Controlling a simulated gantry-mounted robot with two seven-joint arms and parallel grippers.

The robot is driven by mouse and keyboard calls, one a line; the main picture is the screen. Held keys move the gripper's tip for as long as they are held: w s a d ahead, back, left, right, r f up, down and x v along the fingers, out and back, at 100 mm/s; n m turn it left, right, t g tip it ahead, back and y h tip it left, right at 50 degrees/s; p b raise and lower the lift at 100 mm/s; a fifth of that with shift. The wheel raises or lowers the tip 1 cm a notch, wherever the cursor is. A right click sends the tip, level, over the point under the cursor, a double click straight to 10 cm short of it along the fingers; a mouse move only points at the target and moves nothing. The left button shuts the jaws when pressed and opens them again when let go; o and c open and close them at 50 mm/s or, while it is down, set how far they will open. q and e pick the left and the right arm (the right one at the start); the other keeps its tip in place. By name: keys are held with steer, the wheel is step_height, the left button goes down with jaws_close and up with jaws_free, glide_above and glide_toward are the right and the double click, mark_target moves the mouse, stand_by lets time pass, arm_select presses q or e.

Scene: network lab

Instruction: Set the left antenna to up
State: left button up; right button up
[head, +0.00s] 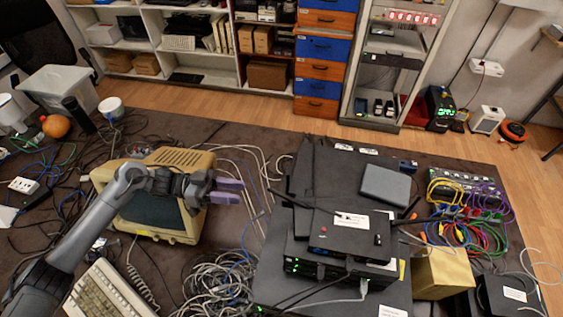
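A black router (350,234) with a white label lies on top of a stack of network gear right of the table's middle. A thin dark antenna (291,199) sticks out from its left side, pointing left and lying low rather than upright. Another dark antenna (425,219) reaches out to the right from its right side. My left gripper (232,191) has purple fingertips with a gap between them. It is empty, in front of the beige monitor, left of the left antenna and apart from it. My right gripper is not in view.
The beige monitor (165,215) stands under my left arm. Tangled cables (215,285) lie left of the stack. A grey box (386,185) sits behind the router. A yellowish box (441,273) and coloured cables are on the right.

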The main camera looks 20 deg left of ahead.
mark_target(268, 190)
arm_select(q)
steer(key=x, duration=0.3)
steer(key=p+x, duration=0.1)
steer(key=x, duration=0.2)
steer(key=w+r+p+x, duration=0.1)
steer(key=x, duration=0.2)
steer(key=shift+a, duration=0.1)
steer(key=shift+w+d, duration=0.2)
steer(key=shift+d, duration=0.5)
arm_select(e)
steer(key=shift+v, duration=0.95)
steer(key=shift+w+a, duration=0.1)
arm_select(q)
jaws_close()
